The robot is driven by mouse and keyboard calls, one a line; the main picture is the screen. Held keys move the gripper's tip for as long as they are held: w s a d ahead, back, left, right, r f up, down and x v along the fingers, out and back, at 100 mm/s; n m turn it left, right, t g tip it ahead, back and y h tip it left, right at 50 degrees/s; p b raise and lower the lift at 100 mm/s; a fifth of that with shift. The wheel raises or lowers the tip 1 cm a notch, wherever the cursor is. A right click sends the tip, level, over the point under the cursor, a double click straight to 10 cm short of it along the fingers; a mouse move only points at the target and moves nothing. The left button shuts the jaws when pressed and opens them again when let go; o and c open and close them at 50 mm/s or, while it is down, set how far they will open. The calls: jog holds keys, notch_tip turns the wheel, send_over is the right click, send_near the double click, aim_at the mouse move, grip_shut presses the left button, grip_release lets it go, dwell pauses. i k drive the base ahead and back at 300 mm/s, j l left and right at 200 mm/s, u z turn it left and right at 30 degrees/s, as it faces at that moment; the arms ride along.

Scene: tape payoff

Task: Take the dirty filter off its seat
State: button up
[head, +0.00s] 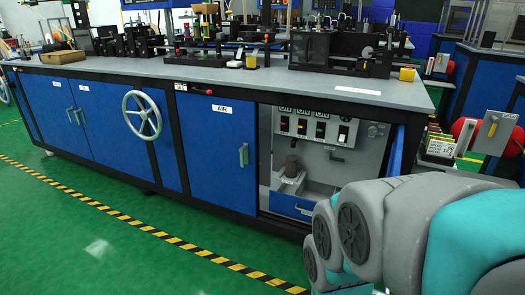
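The open compartment (345,170) at the right end of the blue workbench shows a grey panel inside. A small dark brown cylinder (292,166), which looks like the dirty filter, stands upright low on the left of this panel. A pale bracket or tray lies just below it; at this size I cannot tell how the cylinder sits on its seat. My grey and teal arm fills the lower right, in front of the compartment's lower right part. My gripper is not in view.
A blue drawer front (291,206) is at the compartment's bottom. A row of switches (302,127) is above the cylinder. A closed blue door marked AIR (217,150) and a handwheel (142,115) are to the left. The green floor (95,245) in front is clear, with a striped line.

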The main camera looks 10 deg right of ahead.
aim_at(291, 170)
jog(key=j, duration=0.55)
jog(key=i+j+z, duration=0.1)
jog(key=j, duration=0.2)
jog(key=i+j, duration=0.2)
jog(key=i+j+z, duration=0.15)
jog(key=j, duration=0.3)
jog(key=i+j+z, duration=0.1)
jog(key=j, duration=0.2)
jog(key=i+j+z, duration=0.1)
jog(key=j, duration=0.25)
jog(key=i+j+z, duration=0.1)
jog(key=i, duration=0.3)
jog(key=i+j, duration=0.25)
jog(key=i, duration=0.15)
jog(key=i+j+z, duration=0.15)
jog(key=i, duration=0.25)
